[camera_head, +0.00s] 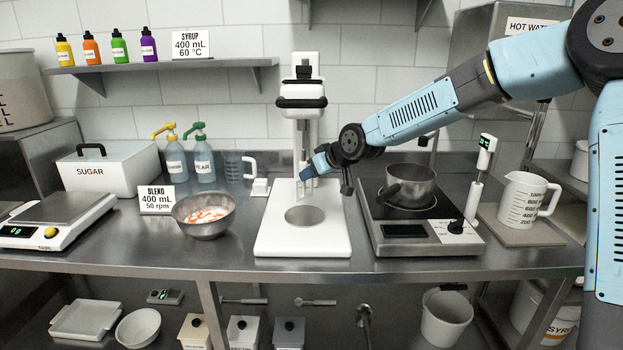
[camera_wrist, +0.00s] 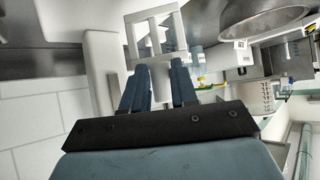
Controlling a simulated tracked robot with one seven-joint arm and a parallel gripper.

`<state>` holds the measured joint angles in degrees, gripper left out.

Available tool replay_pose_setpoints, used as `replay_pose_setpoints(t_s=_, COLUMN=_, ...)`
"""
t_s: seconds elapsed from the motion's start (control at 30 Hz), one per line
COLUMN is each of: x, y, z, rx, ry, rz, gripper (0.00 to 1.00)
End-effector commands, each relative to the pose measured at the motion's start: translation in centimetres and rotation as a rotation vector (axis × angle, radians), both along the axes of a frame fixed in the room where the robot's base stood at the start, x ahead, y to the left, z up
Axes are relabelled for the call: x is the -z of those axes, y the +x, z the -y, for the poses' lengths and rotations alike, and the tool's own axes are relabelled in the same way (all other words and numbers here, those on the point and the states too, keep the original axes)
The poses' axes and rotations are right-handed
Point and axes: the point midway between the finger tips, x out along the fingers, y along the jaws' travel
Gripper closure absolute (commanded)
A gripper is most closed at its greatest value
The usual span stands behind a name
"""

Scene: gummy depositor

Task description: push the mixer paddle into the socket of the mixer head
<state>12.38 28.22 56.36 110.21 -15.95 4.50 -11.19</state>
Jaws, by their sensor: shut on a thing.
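The mixer head (camera_head: 301,103), white with a black band, sits high on the mixer's white column. Its socket on the underside cannot be made out clearly. My gripper (camera_head: 306,178) is below the head, over the mixer's white base (camera_head: 305,242). In the wrist view my gripper (camera_wrist: 158,80) is shut on the mixer paddle (camera_wrist: 172,17), a pale open frame with bars that sticks out beyond the blue fingers. In the head view the paddle is small, pale and partly hidden by the gripper. It appears apart from the head.
A metal bowl (camera_head: 204,222) with orange and white pieces stands left of the mixer. An induction hob (camera_head: 440,240) with a pot (camera_head: 411,185) stands close on the right. Pump bottles (camera_head: 176,162) and a clear jug (camera_head: 233,168) stand behind left.

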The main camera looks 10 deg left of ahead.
Motion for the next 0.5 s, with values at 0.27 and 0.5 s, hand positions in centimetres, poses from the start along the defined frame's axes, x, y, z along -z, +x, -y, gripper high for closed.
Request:
replay_pose_setpoints(t_s=0.27, x=-2.4, y=0.0, z=0.0, rx=0.001, ry=0.002, rz=0.001, gripper=1.0)
replay_pose_setpoints(t_s=0.5, x=-4.0, y=0.0, z=-0.1, rx=-0.001, ry=0.001, rz=0.001, gripper=1.0)
